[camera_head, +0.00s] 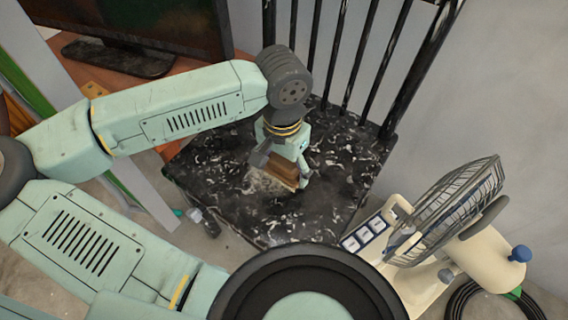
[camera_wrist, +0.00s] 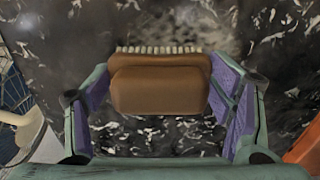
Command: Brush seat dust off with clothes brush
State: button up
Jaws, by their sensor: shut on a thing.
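A black chair with a slatted back has a seat (camera_head: 330,205) with a black and white worn surface. A pale dusty patch (camera_head: 262,183) lies on the seat beside the brush in the head view; a pale smudge (camera_wrist: 190,18) also shows beyond the bristles in the wrist view. My gripper (camera_head: 285,165) is over the middle of the seat and shut on the brown clothes brush (camera_head: 284,172). In the wrist view the brush (camera_wrist: 160,85) sits between the two fingers, its light bristles on the far side. I cannot tell whether the bristles touch the seat.
A cream desk fan (camera_head: 450,215) with a wire cage stands right of the seat. A dark screen (camera_head: 140,25) stands on a wooden surface at the upper left. The chair's back bars (camera_head: 345,60) rise behind my gripper. A coiled black cable (camera_head: 470,300) lies at the lower right.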

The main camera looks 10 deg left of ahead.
aim_at(250, 178)
jog(key=shift+s+a+b, duration=0.25)
jog(key=shift+s+a, duration=0.15)
jog(key=shift+s, duration=0.55)
jog(key=shift+s+a+b, duration=0.3)
jog(key=shift+s+a, duration=0.1)
jog(key=shift+s, duration=0.6)
jog(key=shift+s+a+b, duration=0.25)
jog(key=shift+s+a, duration=0.15)
jog(key=shift+s, duration=0.55)
jog(key=shift+w+a, duration=0.1)
jog(key=shift+w+a+f+b, duration=0.1)
jog(key=shift+w+a+b, duration=0.25)
jog(key=shift+a, duration=0.25)
jog(key=shift+w+a+b, duration=0.2)
jog(key=shift+w+a, duration=0.05)
jog(key=shift+a, duration=0.4)
jog(key=shift+w+a+b, duration=0.15)
jog(key=shift+w+a, duration=0.05)
jog(key=shift+a, duration=0.4)
jog(key=shift+w+a+b, duration=0.2)
jog(key=shift+w+a, duration=0.05)
jog(key=shift+a, duration=0.4)
